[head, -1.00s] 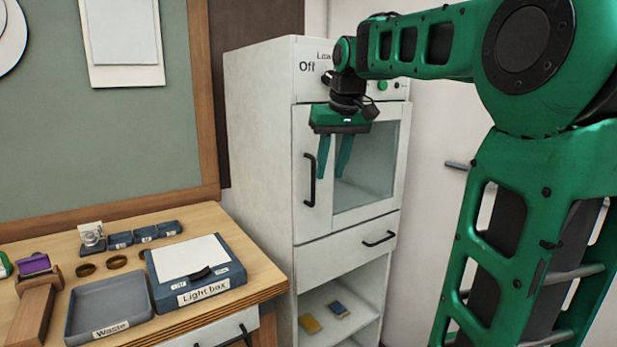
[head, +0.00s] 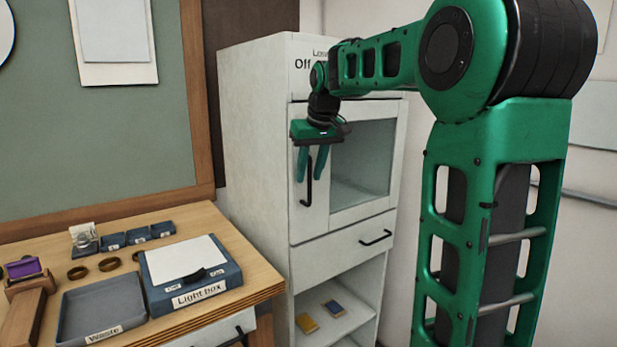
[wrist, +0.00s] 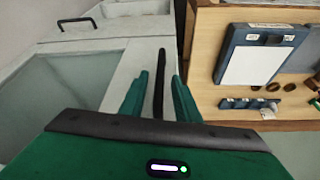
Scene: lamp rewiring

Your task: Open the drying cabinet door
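The white drying cabinet (head: 255,150) stands beyond the workbench, and its door with a glass window (head: 362,160) is closed. The door's black vertical bar handle (head: 308,190) is on the door's left side. My gripper (head: 311,178) is at the handle's upper part, pointing down. In the wrist view the handle (wrist: 159,85) runs between the two green fingers of my gripper (wrist: 160,88), with a small gap showing on each side. The fingers are open and do not appear to touch the handle. The handle's top is hidden behind my gripper in the head view.
A drawer with a black handle (head: 375,238) is below the door, above an open shelf (head: 335,318). The workbench (head: 240,255) with a light box (head: 190,290) and waste tray (head: 100,312) is left of the cabinet.

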